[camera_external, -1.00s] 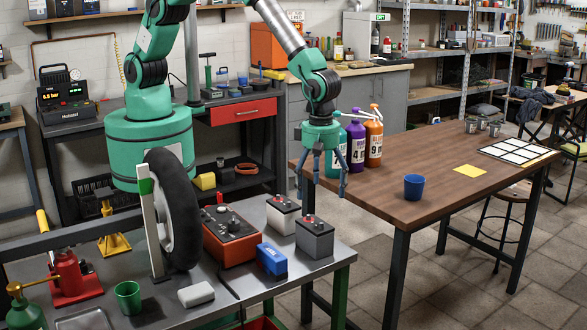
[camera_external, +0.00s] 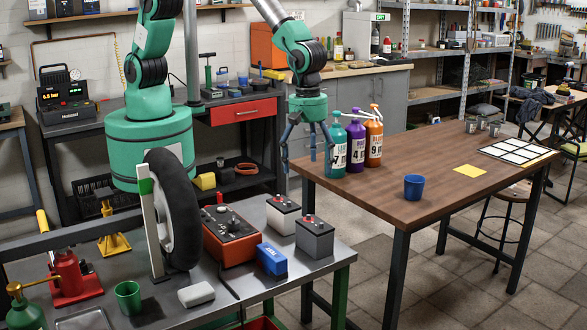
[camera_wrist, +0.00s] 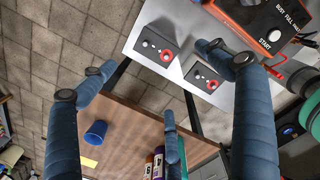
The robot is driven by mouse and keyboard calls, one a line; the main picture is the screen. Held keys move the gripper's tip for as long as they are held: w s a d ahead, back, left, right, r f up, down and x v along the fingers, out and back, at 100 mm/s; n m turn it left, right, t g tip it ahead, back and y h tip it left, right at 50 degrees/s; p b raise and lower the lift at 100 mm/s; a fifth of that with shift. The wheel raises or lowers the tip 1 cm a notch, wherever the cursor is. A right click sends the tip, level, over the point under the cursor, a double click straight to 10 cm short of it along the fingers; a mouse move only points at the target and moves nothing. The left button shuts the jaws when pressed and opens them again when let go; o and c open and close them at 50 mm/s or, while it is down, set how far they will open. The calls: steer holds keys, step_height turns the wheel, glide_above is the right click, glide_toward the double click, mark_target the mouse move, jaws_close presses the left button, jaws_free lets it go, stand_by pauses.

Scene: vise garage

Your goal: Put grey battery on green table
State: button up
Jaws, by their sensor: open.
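The grey battery (camera_external: 315,240), a dark grey box with red and dark caps on top, stands upright near the right end of a metal-topped workbench (camera_external: 335,259) with green legs. In the wrist view, the battery at the upper left (camera_wrist: 157,44) appears to be this one. My gripper (camera_external: 308,158) is open and empty, well above and behind the battery, over the gap between workbench and wooden table. In the wrist view its several blue fingers (camera_wrist: 165,80) are spread wide and touch nothing.
A red charger (camera_external: 228,236) and blue box (camera_external: 271,260) lie to the left. The wooden table (camera_external: 390,190) holds bottles (camera_external: 355,145) close beside my gripper and a blue cup (camera_external: 414,187).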

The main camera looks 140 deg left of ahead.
steer(key=s+d+r+m+t, duration=0.1)
steer(key=s+d+r+m, duration=0.35)
steer(key=r, duration=0.45)
steer(key=s+d+r+m+t, duration=0.1)
steer(key=s+d+r+m, duration=0.4)
steer(key=r, duration=0.3)
steer(key=s+d+r+m, duration=0.3)
steer(key=s+r+m, duration=0.25)
steer(key=r, duration=0.35)
steer(key=s+d+r+m+t, duration=0.1)
steer(key=s+d+r+m, duration=0.1)
steer(key=s+m, duration=0.4)
steer(key=s+d+r+m+t, duration=0.1)
steer(key=s+d+m, duration=0.3)
steer(key=s, duration=0.8)
steer(key=s+d+r+m+t, duration=0.1)
steer(key=s+d+r+m, duration=0.1)
steer(key=s+m, duration=0.5)
steer(key=shift+s+d+r+m, duration=0.4)
steer(key=shift+s+r, duration=0.4)
steer(key=shift+s, duration=0.2)
steer(key=shift+f+b, duration=0.6)
steer(key=shift+b, duration=0.05)
